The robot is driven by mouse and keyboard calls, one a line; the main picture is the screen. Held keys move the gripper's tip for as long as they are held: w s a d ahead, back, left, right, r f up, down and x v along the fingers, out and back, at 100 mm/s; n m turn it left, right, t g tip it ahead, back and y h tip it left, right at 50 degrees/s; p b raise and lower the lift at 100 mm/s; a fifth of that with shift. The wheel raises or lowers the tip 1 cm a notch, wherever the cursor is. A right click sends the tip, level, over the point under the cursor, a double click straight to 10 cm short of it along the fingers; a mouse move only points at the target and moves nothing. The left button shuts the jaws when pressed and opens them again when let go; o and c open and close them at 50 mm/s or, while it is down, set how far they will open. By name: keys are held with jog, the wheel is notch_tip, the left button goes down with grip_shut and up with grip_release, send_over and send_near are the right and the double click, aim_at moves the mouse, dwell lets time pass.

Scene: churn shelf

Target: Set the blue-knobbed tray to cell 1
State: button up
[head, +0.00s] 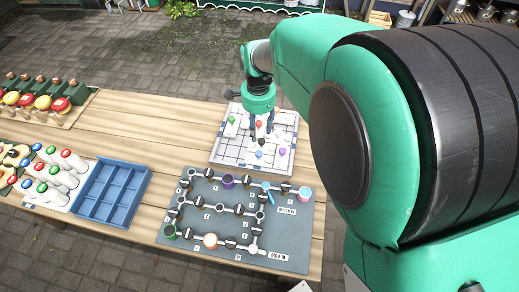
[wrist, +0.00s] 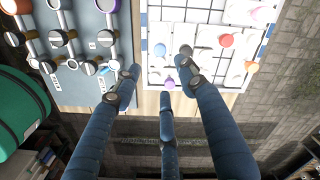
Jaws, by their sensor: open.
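My gripper (head: 262,130) hangs over the white gridded board (head: 228,158) in the head view. In the wrist view its three fingers are spread and empty, with the gap between the tips (wrist: 160,73) over the board's edge. A small blue knob (wrist: 160,50) shows between the fingertips in the wrist view, apart from them. A purple knob (wrist: 170,84) sits close to it, near the board's edge. The white trays blend into the white board, so the outline of the blue-knobbed one is unclear. The cell numbers are too small to read.
Other knobs stand on the board, including green (head: 231,120) and orange (wrist: 226,40). A grey panel (head: 180,229) with pipes and valves lies in front of the board. A blue divided box (head: 112,193) and bottles with coloured caps stand to the left. Bare wood lies left of the board.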

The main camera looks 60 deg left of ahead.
aim_at(259, 153)
notch_tip(259, 153, down, 14)
jog(key=shift+r+b, duration=0.15)
jog(key=shift+b, duration=0.65)
jog(key=shift+c, duration=0.5)
grip_shut()
